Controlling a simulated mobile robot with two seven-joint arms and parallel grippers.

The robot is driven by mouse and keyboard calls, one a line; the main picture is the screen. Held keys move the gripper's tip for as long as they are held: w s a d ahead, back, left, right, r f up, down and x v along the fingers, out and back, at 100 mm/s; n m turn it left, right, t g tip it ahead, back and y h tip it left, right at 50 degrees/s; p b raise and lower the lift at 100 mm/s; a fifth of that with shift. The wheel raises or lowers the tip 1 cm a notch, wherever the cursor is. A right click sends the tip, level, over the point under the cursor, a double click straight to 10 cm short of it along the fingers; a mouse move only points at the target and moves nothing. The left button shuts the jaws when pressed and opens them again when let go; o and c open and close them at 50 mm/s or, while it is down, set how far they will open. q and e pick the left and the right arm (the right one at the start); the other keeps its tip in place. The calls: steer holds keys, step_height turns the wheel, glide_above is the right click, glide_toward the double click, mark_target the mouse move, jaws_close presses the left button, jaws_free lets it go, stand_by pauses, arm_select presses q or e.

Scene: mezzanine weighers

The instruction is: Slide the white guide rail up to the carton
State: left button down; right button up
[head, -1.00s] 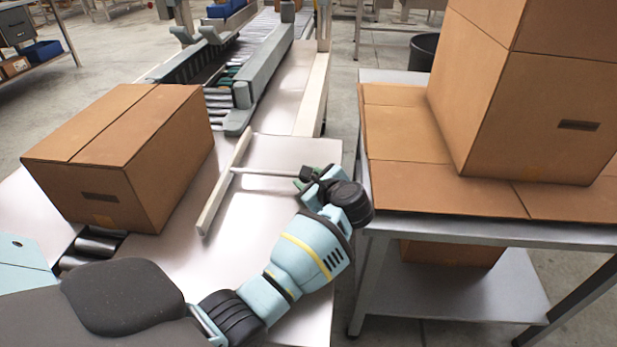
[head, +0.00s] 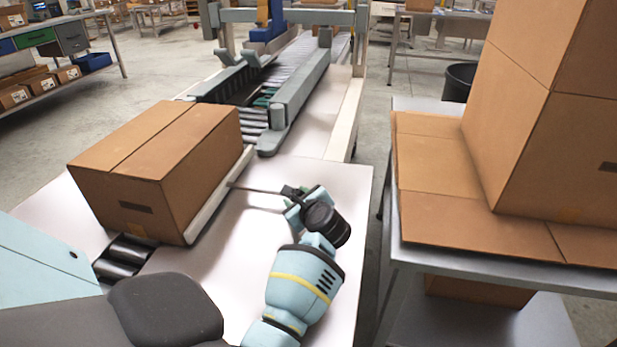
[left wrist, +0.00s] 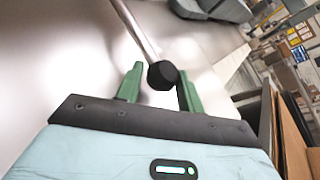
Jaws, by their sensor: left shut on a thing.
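The brown carton (head: 165,165) sits on the left part of the pale metal table, over the conveyor rollers. The white guide rail (head: 222,195) stands along the carton's lower right side and looks to be against it; I cannot tell whether a thin gap is left. A thin rod (head: 258,190) runs from the rail to my left gripper (head: 292,194). In the left wrist view, the green fingers of my left gripper (left wrist: 160,90) are on either side of the black knob (left wrist: 163,74) at the rod's end and grip it. My right gripper is not in view.
The roller conveyor (head: 320,60) with grey side guides (head: 296,98) leads away at the back. A side table (head: 490,250) on the right bears flat cardboard and a large carton (head: 545,120). The metal table (head: 325,185) right of the rail is bare around my arm.

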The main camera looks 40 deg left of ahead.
arm_select(q)
steer(key=shift+w+a+r, duration=0.1)
steer(key=shift+w+r, duration=0.1)
steer(key=shift+r, duration=0.3)
steer(key=c, duration=1.1)
jaws_free()
steer(key=shift+o, duration=0.5)
steer(key=shift+f, duration=0.1)
steer(key=shift+f, duration=0.2)
steer(key=shift+p+v, duration=0.3)
steer(key=shift+v, duration=3.75)
